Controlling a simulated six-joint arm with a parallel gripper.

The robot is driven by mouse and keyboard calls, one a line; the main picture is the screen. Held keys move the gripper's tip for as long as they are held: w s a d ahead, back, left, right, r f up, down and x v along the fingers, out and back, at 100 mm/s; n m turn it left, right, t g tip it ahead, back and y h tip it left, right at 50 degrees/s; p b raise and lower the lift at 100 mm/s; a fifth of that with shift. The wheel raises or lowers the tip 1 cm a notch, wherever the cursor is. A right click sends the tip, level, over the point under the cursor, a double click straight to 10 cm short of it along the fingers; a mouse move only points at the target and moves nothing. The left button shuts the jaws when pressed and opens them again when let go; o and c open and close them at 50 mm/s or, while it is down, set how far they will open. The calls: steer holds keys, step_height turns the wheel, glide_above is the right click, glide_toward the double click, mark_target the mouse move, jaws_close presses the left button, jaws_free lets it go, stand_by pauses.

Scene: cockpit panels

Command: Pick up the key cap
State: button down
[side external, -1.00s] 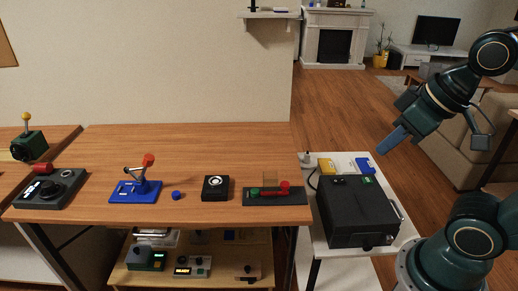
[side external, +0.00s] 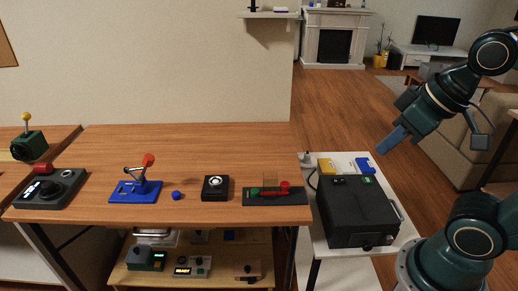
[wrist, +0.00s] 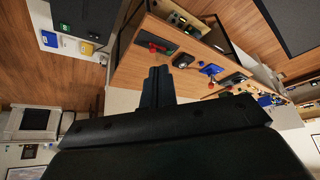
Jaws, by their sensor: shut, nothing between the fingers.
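A small round blue piece (side external: 176,195), which may be the key cap, lies on the wooden table (side external: 200,145) between the blue lever base (side external: 135,190) and a black box with a round white button (side external: 215,188). It is too small to make out its details. My gripper (side external: 391,140) is shut and empty, raised in the air at the right, above and far from the piece. In the wrist view my shut fingers (wrist: 157,85) point toward the table panels, apart from everything.
A black panel with red and green parts (side external: 275,193) sits at the table's right end. A large black case (side external: 356,212) stands on a white side table with a yellow block (side external: 326,166) and a blue block (side external: 365,165). The back of the wooden table is clear.

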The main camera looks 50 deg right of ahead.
stand_by(0.4)
steer(key=c, duration=1.1)
jaws_free()
steer(key=w+f+n+g, duration=0.25)
steer(key=w+n, duration=0.35)
steer(key=w, duration=1.3)
steer(key=w+f+n+g, duration=0.3)
steer(key=w+f+n, duration=0.2)
steer(key=w+f, duration=0.9)
steer(key=shift+a+n, duration=0.4)
steer(key=shift+a, duration=0.05)
